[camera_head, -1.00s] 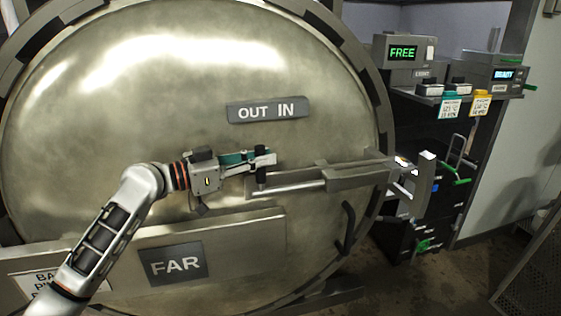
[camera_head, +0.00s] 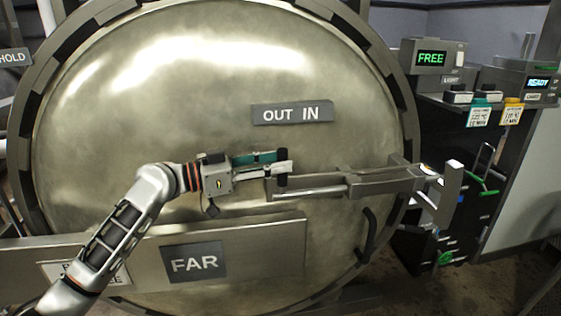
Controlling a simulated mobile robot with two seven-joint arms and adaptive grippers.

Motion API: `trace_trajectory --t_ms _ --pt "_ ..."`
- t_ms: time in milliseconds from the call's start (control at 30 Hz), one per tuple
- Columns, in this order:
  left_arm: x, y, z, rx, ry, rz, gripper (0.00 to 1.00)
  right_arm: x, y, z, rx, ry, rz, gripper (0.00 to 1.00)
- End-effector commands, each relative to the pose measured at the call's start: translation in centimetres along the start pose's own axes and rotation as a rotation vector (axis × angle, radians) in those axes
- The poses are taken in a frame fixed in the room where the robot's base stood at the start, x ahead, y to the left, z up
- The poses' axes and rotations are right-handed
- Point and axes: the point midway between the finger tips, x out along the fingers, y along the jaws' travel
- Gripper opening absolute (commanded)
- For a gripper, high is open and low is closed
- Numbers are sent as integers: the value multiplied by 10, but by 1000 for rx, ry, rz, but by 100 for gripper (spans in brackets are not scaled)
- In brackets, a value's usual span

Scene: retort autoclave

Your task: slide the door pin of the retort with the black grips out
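The round steel retort door (camera_head: 200,110) fills the middle of the head view. Its door pin (camera_head: 325,191) is a horizontal bar in a bracket (camera_head: 385,181) at the door's right side. An upright black grip (camera_head: 282,181) stands at the pin's left end, below the OUT IN plate (camera_head: 291,113). My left gripper (camera_head: 281,161) comes from the left, and its fingers are closed around the upper part of the black grip, hiding some of it. The pin's right part lies in the bracket towards the door rim. My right gripper is not in view.
A FAR plate (camera_head: 195,263) is on a steel beam across the lower door. A curved black handle (camera_head: 369,235) is below the bracket. A control stand with a FREE display (camera_head: 432,58) and tags is at the right. The door face left of my gripper is clear.

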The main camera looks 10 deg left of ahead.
Motion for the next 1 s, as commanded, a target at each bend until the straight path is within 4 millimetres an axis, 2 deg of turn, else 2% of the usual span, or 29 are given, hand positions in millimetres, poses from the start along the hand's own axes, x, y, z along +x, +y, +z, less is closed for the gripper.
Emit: trace_trajectory --t_ms 300,500,700,1000 --pt "-65 -1 2 1 -5 -3 34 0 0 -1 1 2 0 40" --pt "-94 -1 2 -1 -4 -3 34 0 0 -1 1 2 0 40" --pt "-104 0 1 1 -3 -1 34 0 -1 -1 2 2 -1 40" --pt "-105 0 2 1 -4 -1 34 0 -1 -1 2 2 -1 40"
